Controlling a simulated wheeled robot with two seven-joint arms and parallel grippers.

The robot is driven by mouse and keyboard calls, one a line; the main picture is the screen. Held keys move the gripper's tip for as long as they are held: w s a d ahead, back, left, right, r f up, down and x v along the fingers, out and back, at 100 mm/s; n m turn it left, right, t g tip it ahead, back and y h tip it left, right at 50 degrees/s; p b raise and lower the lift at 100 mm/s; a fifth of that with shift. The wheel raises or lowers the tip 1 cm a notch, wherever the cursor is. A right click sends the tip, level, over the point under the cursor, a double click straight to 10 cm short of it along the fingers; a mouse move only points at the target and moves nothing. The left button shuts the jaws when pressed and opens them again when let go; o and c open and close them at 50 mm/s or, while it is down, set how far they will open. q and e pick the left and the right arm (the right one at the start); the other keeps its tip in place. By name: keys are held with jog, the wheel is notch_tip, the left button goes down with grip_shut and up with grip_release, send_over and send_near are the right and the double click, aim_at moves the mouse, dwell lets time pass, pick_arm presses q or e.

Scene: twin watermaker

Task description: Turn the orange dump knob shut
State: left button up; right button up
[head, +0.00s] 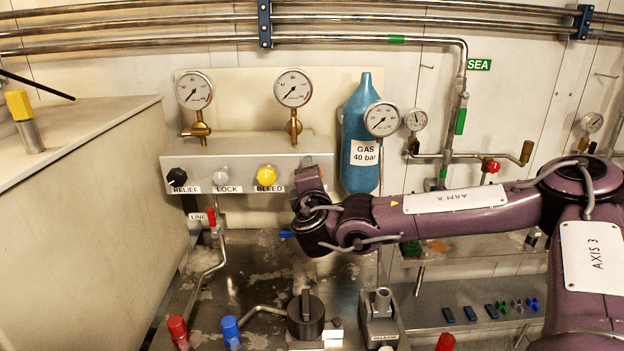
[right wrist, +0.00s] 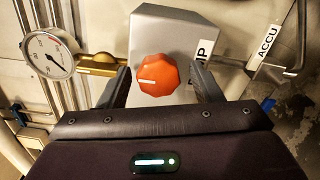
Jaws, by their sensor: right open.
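The orange dump knob (right wrist: 158,76) shows in the right wrist view on the face of a grey metal block (right wrist: 170,32). It is eight-sided with a white pointer line aimed left. A label ending in "MP" is partly hidden to its right. My right gripper (right wrist: 160,90) is open, with one dark finger on each side of the knob and a gap between. I cannot tell how far the fingertips reach along it. In the head view my right gripper (head: 308,182) is at the manifold's right end, and the orange knob is hidden there. My left gripper is not in view.
The manifold (head: 235,150) carries black RELIEF (head: 177,175), white LOCK (head: 221,174) and yellow BLEED (head: 267,174) knobs, with gauges above. A blue gas bottle (head: 360,140) stands close right of the gripper. In the wrist view a gauge (right wrist: 47,54) is left and an ACCU tag (right wrist: 265,45) right.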

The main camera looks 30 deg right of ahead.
jog(key=shift+s, duration=0.1)
jog(key=v, duration=0.7)
jog(key=shift+s+b, duration=0.3)
jog(key=shift+b, duration=0.05)
jog(key=shift+a, duration=0.15)
